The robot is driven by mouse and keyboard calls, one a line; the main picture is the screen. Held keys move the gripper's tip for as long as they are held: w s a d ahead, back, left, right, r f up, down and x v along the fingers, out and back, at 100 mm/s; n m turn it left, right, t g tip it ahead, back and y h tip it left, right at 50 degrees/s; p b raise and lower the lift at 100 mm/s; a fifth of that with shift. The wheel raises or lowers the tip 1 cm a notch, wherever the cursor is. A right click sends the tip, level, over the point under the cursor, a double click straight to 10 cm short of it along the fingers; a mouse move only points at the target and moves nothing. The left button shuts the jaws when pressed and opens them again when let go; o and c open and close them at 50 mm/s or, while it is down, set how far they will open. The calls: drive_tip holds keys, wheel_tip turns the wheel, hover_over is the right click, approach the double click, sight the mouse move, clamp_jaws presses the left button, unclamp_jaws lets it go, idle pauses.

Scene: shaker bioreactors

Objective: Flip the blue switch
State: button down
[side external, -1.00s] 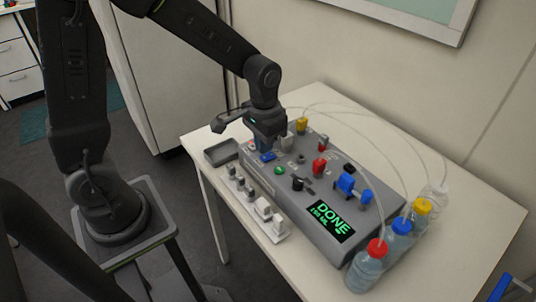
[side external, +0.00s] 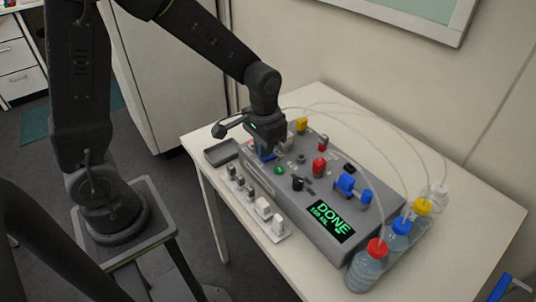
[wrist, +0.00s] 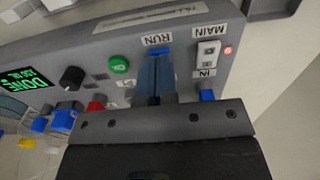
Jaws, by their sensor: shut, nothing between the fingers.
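The blue switch (wrist: 158,51) sits beside the RUN label on the grey control box (wrist: 110,45). My gripper (wrist: 154,62) is shut and empty, its fingertips right at the blue switch and covering most of it. I cannot tell whether they touch it or which way it is tipped. In the side view my gripper (side external: 266,155) points down over the box's far-left end, and the blue switch is mostly hidden.
A green button (wrist: 119,64), black knob (wrist: 72,78) and white MAIN switch (wrist: 208,52) with a lit red lamp are near. The box's display (side external: 331,218) reads DONE. Bottles with tubing (side external: 368,265) stand at right. A grey tray (side external: 221,152) lies left.

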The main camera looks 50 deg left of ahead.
drive_tip(key=shift+f, duration=0.5)
drive_tip(key=shift+r, duration=3.55)
drive_tip(key=shift+s+r, duration=0.15)
drive_tip(key=shift+r, duration=0.1)
drive_tip(key=s+r+t, duration=0.5)
drive_tip(key=s+r, duration=0.4)
drive_tip(key=s, duration=0.4)
drive_tip(key=shift+s+t, duration=0.2)
drive_tip(key=shift+t, duration=0.1)
